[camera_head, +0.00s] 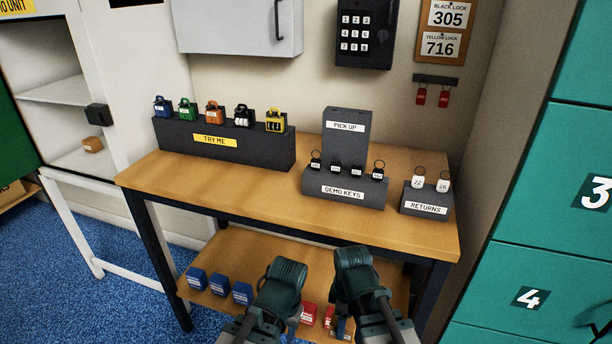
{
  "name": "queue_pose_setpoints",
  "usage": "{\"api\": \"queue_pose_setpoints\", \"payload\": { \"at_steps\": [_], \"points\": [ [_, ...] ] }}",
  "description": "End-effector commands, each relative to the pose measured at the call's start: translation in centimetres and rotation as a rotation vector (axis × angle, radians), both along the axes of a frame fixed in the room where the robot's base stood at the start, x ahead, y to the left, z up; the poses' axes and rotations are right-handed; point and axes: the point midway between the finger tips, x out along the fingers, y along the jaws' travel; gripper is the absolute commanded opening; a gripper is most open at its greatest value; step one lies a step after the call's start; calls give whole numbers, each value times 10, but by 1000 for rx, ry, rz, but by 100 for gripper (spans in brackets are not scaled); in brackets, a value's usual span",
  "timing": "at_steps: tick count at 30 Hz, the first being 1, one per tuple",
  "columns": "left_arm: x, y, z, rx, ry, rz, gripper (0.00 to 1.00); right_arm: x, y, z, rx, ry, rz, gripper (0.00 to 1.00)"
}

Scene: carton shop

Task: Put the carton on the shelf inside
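A small brown carton (92,144) sits inside the open white cabinet (75,190) at the left, on its lower surface. An upper shelf (60,92) in the cabinet shows bare where I can see it. My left gripper (287,272) and my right gripper (352,258) are side by side at the bottom middle, in front of the wooden table, far from the carton. Neither shows anything held. Their fingers are seen from above and behind, so I cannot tell whether they are open.
The wooden table (270,200) carries padlocks on a TRY ME block (270,155), a DEMO KEYS stand (345,190) and a RETURNS block (428,205). Blue boxes (219,285) and red boxes (308,314) lie on its lower shelf. Green lockers (540,260) stand right. Blue carpet (60,270) is clear.

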Motion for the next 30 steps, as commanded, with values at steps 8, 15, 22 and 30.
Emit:
{"api": "queue_pose_setpoints", "payload": {
  "at_steps": [8,15,22,30],
  "points": [
    [0,0,87,-1,1,3,45,0,0,87,0,0,0,12],
    [0,0,149,-2,1,6,45,0,0,149,0,0,0,12],
    [-1,0,187,-2,2,7,45,0,0,187,0,0,0,12],
    [-1,-1,188,-3,2,8,45,0,0,188,0,0,0,12]
  ]
}}
